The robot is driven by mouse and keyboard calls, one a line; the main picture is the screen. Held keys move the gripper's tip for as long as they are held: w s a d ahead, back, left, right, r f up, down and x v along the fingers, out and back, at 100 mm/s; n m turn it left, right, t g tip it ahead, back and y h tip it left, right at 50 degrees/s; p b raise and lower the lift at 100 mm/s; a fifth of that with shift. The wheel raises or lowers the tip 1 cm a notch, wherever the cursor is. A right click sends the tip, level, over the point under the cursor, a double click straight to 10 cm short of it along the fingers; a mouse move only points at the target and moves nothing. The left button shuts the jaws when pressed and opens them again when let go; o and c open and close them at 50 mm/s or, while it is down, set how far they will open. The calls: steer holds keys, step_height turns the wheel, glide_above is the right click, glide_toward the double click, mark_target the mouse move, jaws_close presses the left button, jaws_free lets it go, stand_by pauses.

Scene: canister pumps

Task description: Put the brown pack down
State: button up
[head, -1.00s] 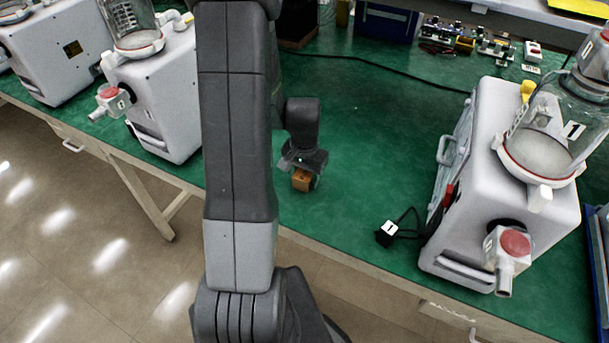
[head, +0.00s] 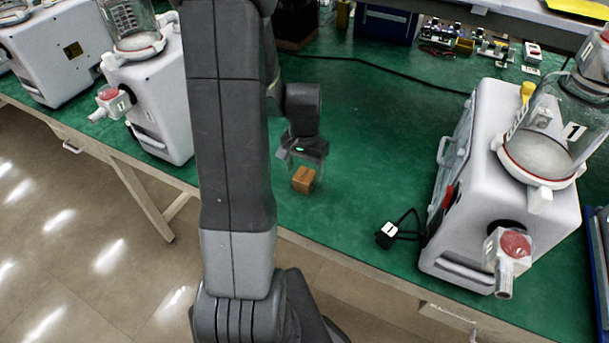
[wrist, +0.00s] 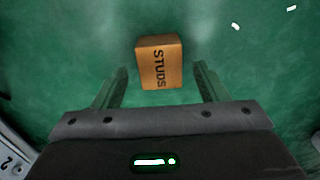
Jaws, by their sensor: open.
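The brown pack (head: 304,180) is a small box resting on the green bench top, near its front edge, in the head view. In the wrist view the brown pack (wrist: 160,62) shows the word "STUDS" on its upper face. My gripper (head: 300,165) is just above and behind the pack in the head view. In the wrist view my gripper (wrist: 160,83) is open, with one finger on each side of the pack and a gap at both sides. The pack lies toward the fingertips, apart from both fingers.
Another pump (head: 155,95) stands on the left. A dark cable (head: 400,74) crosses the back. The green bench (head: 370,140) between is mostly clear.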

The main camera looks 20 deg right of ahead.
mark_target(305, 175)
step_height(305, 175, up, 8)
stand_by(1.5)
